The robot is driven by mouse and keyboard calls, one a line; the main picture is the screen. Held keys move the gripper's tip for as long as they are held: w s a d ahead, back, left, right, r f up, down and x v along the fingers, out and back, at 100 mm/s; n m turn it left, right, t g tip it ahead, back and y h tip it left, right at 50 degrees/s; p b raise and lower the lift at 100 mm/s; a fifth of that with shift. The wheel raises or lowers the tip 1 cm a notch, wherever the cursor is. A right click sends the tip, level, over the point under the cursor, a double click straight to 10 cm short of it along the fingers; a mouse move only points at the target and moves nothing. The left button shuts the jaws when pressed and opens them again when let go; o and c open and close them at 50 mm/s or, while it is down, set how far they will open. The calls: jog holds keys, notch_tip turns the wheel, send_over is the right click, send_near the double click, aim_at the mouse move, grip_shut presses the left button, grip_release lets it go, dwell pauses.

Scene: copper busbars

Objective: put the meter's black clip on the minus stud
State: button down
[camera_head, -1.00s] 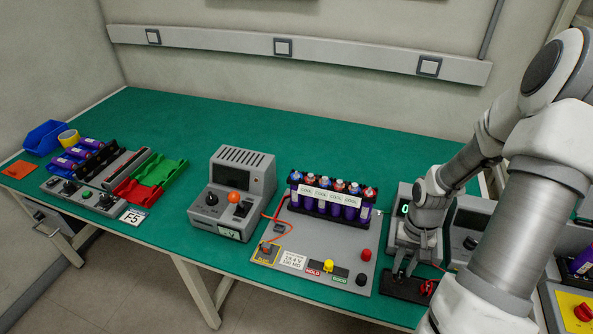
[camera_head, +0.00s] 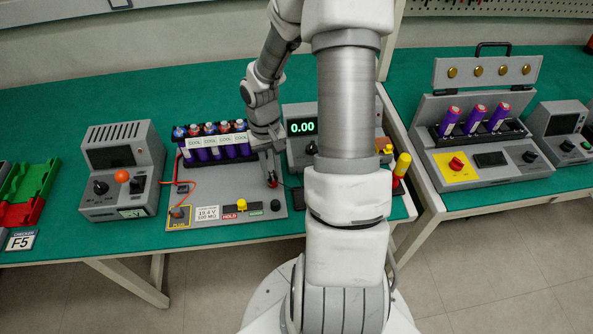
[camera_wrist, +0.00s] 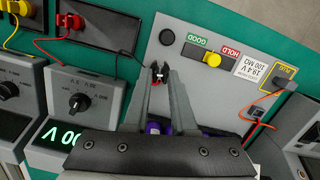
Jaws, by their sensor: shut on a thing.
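My gripper (camera_wrist: 161,82) is shut on a small dark thing (camera_wrist: 154,74), apparently the meter's black clip, mostly hidden between the fingers. In the head view my gripper (camera_head: 269,172) is just above or beside the red stud (camera_head: 272,183); contact cannot be told. Red shows between the fingertips in the wrist view. The black stud (camera_head: 275,205), apparently minus, stands bare nearer the board's front edge; it also shows in the wrist view (camera_wrist: 167,37). The meter (camera_head: 295,145) reads 0.00. Its red clip (camera_wrist: 72,21) lies on a black holder (camera_wrist: 100,27).
A row of purple cells (camera_head: 230,150) stands behind the studs on the grey board (camera_head: 215,182). A yellow knob (camera_head: 241,204) sits left of the black stud, between HOLD and GOOD labels. An orange lead (camera_wrist: 262,100) crosses the board's other end.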

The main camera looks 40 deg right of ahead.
jog(key=w+a+r+p, duration=0.1)
jog(key=w+a+r, duration=0.2)
jog(key=w+a, duration=0.3)
jog(key=w+a+r+p, duration=0.2)
jog(key=w+a+r, duration=0.2)
jog(key=a, duration=0.3)
jog(key=shift+w+a+r+m+t+y+p, duration=0.2)
jog(key=shift+w+r+m+p, duration=0.8)
jog(key=shift+w+m, duration=1.4)
jog(key=shift+w+d+r+m+t+y+p, duration=0.2)
jog(key=shift+w+r+m+p, duration=0.35)
jog(key=shift+w+m+p, duration=1.45)
jog(key=shift+w+a+r+m+t+y+p, duration=0.25)
jog(key=shift+w+r+m+p, duration=0.5)
jog(key=shift+w+m, duration=2.1)
jog(key=shift+d, duration=0.1)
jog(key=shift+f+b, duration=1.2)
jog(key=shift+f, duration=0.5)
jog(key=shift+f, duration=0.15)
jog(key=c, duration=0.7)
grip_release()
jog(key=shift+o, duration=0.2)
